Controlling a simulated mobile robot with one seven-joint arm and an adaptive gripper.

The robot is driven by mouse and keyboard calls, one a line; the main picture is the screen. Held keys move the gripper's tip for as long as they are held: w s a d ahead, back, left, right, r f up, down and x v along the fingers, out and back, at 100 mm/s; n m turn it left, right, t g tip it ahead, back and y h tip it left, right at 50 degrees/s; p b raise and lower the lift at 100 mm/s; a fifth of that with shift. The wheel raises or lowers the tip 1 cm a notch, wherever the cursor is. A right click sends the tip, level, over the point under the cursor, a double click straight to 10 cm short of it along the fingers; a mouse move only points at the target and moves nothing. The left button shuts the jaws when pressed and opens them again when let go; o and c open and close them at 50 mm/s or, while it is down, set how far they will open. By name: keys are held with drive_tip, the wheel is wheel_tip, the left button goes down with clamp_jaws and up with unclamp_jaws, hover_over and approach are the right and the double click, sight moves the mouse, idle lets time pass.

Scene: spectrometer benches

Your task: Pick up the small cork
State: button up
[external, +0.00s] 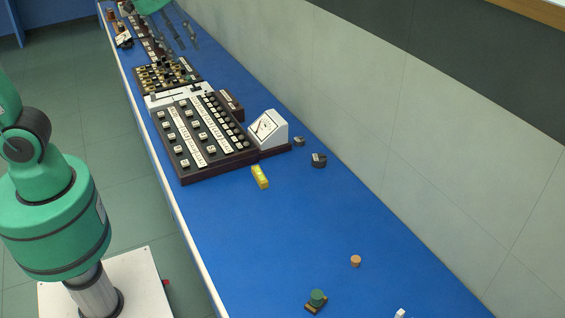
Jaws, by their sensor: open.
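The small cork (356,261) is a short tan cylinder. It stands on the blue bench top (270,240) towards the lower right of the external view, with clear bench around it. My green arm shows at the left, beside the bench.
A green knob on a brown base (317,299) stands left of and nearer than the cork. A small white piece (400,313) lies at the bottom edge. A yellow block (260,177), dark weights (319,160), a meter (268,129) and a switch panel (205,135) lie farther back. A wall runs along the right.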

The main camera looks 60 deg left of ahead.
drive_tip(key=w+d+f+m+g, duration=0.1)
drive_tip(key=w+d+f, duration=0.4)
drive_tip(key=w+d, duration=0.55)
drive_tip(key=w+d+f+g, duration=0.1)
drive_tip(key=w+d+f, duration=0.4)
drive_tip(key=w+d, duration=0.55)
drive_tip(key=w+d+f+b, duration=0.1)
drive_tip(key=w+d+f, duration=0.1)
drive_tip(key=d+f, duration=0.9)
drive_tip(key=w+d+f+g, duration=0.1)
drive_tip(key=d+f, duration=1)
drive_tip(key=d, duration=0.6)
drive_tip(key=shift+w+f+m+b, duration=0.2)
drive_tip(key=shift+w+m+b, duration=0.1)
drive_tip(key=shift+w+b, duration=0.05)
drive_tip(key=shift+f, duration=0.1)
drive_tip(key=b, duration=0.1)
hover_over(353, 260)
drive_tip(key=shift+f, duration=4.15)
drive_tip(key=shift+f, duration=0.1)
